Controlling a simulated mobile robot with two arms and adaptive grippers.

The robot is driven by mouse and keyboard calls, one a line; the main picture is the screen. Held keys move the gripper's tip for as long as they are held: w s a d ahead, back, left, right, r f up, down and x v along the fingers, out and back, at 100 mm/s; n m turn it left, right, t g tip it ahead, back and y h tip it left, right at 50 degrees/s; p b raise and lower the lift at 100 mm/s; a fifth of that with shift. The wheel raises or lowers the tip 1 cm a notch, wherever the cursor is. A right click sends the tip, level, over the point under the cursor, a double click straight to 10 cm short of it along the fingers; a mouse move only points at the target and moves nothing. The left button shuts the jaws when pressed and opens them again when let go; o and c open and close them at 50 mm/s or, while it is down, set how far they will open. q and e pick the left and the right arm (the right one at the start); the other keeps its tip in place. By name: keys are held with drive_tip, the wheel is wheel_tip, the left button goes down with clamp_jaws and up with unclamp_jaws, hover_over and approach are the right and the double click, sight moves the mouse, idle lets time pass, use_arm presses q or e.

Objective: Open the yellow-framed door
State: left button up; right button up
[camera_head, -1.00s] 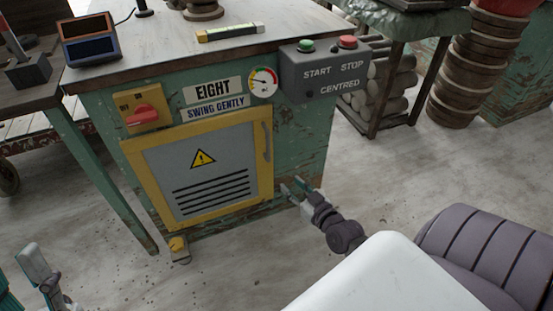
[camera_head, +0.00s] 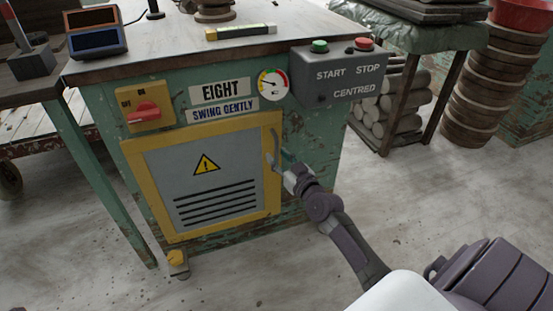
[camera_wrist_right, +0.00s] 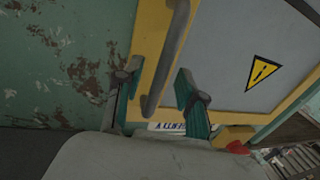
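The yellow-framed door (camera_head: 207,182) is closed on the front of the green cabinet, with a grey panel, vent slots and a warning triangle. Its grey bar handle (camera_head: 275,146) is on the right side of the frame. My right gripper (camera_head: 284,165) is at the handle. In the right wrist view the handle (camera_wrist_right: 168,55) runs between the two separated fingers of my right gripper (camera_wrist_right: 158,85), with a gap visible on each side. The door's yellow frame also shows there (camera_wrist_right: 148,40). My left gripper is out of view.
A red rotary switch (camera_head: 147,107) on a yellow plate, a gauge (camera_head: 271,84) and a start/stop box (camera_head: 344,75) sit above the door. A yellow foot piece (camera_head: 177,258) is at the lower left. The floor (camera_head: 250,280) before the door is clear.

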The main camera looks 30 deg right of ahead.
drive_tip(key=shift+w, duration=0.7)
clamp_jaws()
